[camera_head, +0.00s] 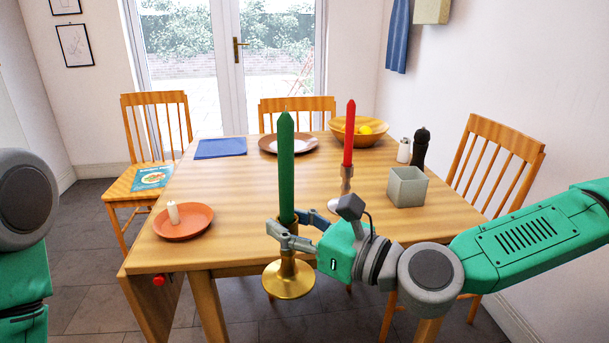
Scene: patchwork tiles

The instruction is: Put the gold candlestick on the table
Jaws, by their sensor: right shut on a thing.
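The gold candlestick (289,279) with a tall green candle (286,170) is held upright in my right gripper (292,233). The gripper is shut on its upper part, and the fingers hide some of the stem. The round gold base shows in front of the near edge of the wooden table (240,200), lower in the picture than the tabletop. My left arm (25,240) shows at the left edge, but its gripper is out of view.
On the table are a terracotta plate with a small candle (183,221), a silver candlestick with a red candle (348,150), a grey square pot (407,187), a pepper mill (420,148), a fruit bowl (345,132) and a blue mat (220,148). The middle-left tabletop is clear.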

